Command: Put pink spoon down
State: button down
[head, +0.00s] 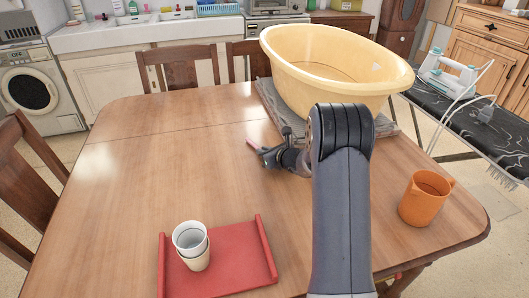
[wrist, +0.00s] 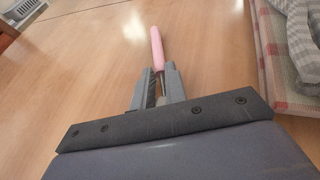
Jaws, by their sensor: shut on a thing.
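The pink spoon (wrist: 157,46) is held between the fingers of my gripper (wrist: 157,84) in the wrist view. Its pink handle points forward, away from the gripper, over the wooden table (head: 150,160). In the head view a short bit of the pink spoon (head: 253,144) shows at the tip of my gripper (head: 265,151), near the middle of the table. The gripper is shut on the spoon. The rest of the spoon is hidden by the fingers and wrist. I cannot tell whether the spoon touches the tabletop.
A yellow basin (head: 390,88) stands on a folded cloth (head: 266,92) just behind and right of my gripper. A red tray (head: 235,272) with stacked white cups (head: 190,238) lies in front. An orange mug (head: 424,199) stands at the right. The table's left half is clear.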

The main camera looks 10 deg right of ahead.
jog(key=shift+f, duration=0.1)
jog(key=c, duration=1.9)
grip_release()
jog(key=shift+f, duration=0.1)
jog(key=o, duration=0.5)
jog(key=shift+c, duration=0.2)
